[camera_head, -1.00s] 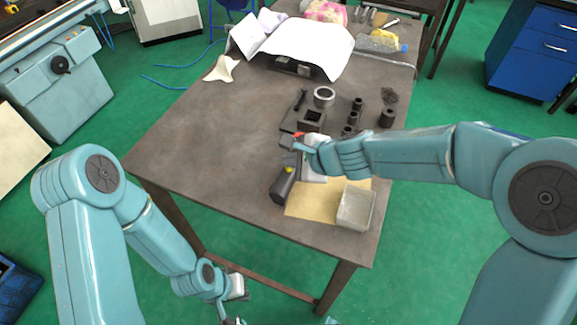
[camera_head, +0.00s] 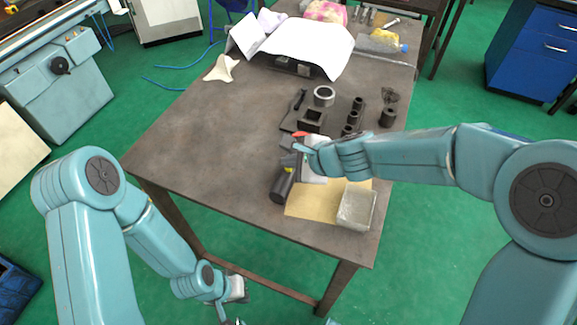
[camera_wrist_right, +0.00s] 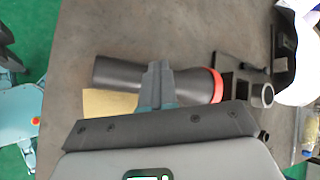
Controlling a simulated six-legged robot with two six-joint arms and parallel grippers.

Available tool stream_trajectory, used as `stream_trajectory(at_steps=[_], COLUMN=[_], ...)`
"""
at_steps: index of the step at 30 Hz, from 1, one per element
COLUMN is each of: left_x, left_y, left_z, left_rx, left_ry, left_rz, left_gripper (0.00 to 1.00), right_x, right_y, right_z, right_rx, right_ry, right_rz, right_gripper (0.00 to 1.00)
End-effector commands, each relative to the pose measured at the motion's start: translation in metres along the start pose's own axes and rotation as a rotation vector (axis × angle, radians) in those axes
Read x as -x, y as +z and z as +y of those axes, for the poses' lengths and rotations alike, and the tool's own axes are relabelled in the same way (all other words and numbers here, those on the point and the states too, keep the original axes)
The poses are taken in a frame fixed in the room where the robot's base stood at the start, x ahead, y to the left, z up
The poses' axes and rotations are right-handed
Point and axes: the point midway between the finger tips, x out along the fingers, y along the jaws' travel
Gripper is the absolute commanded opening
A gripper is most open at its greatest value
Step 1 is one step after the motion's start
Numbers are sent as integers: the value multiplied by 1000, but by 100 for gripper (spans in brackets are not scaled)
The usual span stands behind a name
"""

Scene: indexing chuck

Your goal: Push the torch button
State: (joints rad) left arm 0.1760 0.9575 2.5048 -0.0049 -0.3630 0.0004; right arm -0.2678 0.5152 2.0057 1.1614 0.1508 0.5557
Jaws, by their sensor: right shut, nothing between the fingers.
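The torch (camera_head: 281,188) is a dark cylinder lying on the table, with a small yellow-green patch on top and a red ring at its far end. In the right wrist view the torch (camera_wrist_right: 125,74) lies across the picture, its red ring to the right. My right gripper (camera_head: 302,150) is shut and empty, over the torch. In the wrist view its closed fingertips (camera_wrist_right: 157,78) overlap the middle of the torch and hide part of it; I cannot tell whether they touch. My left gripper (camera_head: 229,312) hangs low beside the table, partly cut off, its jaws unclear.
A clear box (camera_head: 356,207) stands on a tan sheet (camera_head: 305,205) near the table's front right. Dark fixture parts (camera_head: 311,118), a metal ring (camera_head: 324,94) and small cylinders (camera_head: 388,116) lie behind the torch. The table's left side (camera_head: 190,140) is clear.

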Motion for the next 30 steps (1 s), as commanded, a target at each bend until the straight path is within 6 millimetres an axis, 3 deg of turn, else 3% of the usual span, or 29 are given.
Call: stream_trajectory(at_steps=[17, 30], left_x=[8, 51], left_y=[0, 1], left_z=[3, 18], left_rx=[0, 0], left_ry=[0, 0], left_rz=[0, 0], left_gripper=[0, 0], right_x=[6, 39], right_y=[3, 28], right_z=[-4, -28], right_rx=[-2, -1], right_ry=[3, 2], right_rz=[3, 2], right_gripper=[0, 0])
